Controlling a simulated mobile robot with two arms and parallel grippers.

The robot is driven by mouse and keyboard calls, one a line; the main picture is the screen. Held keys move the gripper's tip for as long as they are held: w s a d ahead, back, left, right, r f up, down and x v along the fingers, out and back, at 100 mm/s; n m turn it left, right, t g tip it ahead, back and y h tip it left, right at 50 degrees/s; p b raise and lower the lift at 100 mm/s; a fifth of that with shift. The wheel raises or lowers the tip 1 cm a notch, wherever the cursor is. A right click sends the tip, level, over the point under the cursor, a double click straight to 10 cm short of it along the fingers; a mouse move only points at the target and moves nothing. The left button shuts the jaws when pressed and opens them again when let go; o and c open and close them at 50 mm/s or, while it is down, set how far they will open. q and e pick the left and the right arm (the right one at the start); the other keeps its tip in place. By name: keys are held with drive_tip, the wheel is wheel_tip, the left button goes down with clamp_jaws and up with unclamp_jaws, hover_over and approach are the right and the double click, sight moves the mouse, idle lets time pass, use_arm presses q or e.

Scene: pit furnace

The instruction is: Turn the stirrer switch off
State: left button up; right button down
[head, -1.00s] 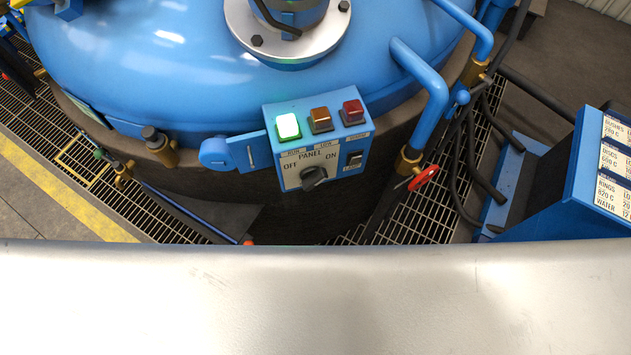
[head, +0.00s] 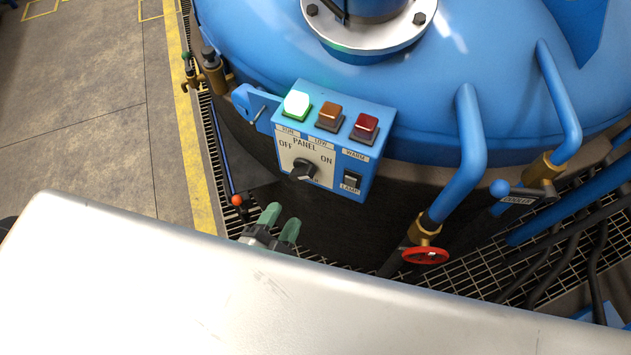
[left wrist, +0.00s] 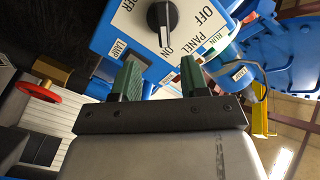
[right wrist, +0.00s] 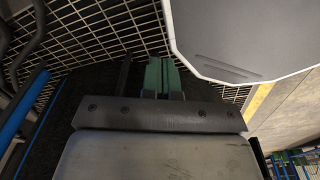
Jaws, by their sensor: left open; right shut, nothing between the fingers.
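The blue control panel (head: 325,142) is fixed to the furnace side. Its black rotary knob (head: 303,170) sits between the words OFF and ON under PANEL. In the left wrist view the knob (left wrist: 159,27) has its white mark towards ON. I can read no stirrer label. My right gripper (right wrist: 162,75) is shut and empty over grating, hidden in the head view.
The green lamp (head: 296,103) is lit; the amber (head: 330,115) and red (head: 364,126) lamps look unlit. A red valve wheel (head: 425,256) and blue pipes (head: 466,150) stand right of the panel. Grating and a yellow floor line (head: 187,130) lie left of the furnace.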

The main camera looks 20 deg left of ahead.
sight(301, 178)
use_arm(q)
drive_tip(key=w+p, duration=0.1)
drive_tip(key=w, duration=0.4)
drive_tip(key=shift+w+r, duration=0.1)
drive_tip(key=shift+r, duration=0.1)
drive_tip(key=w, duration=0.2)
drive_tip(key=w+d, duration=0.1)
drive_tip(key=w, duration=0.1)
drive_tip(key=shift+f, duration=0.1)
drive_tip(key=shift+w+d+p, duration=0.1)
drive_tip(key=shift+w+p, duration=0.25)
drive_tip(key=shift+w, duration=0.4)
use_arm(e)
drive_tip(key=shift+s+a+r, duration=0.1)
drive_tip(key=shift+a+r, duration=0.05)
drive_tip(key=shift+r, duration=0.35)
drive_tip(key=shift+s+a+r, duration=0.1)
drive_tip(key=shift+a+r, duration=0.05)
drive_tip(key=shift+r, duration=0.3)
use_arm(q)
drive_tip(key=shift+c, duration=0.3)
clamp_jaws()
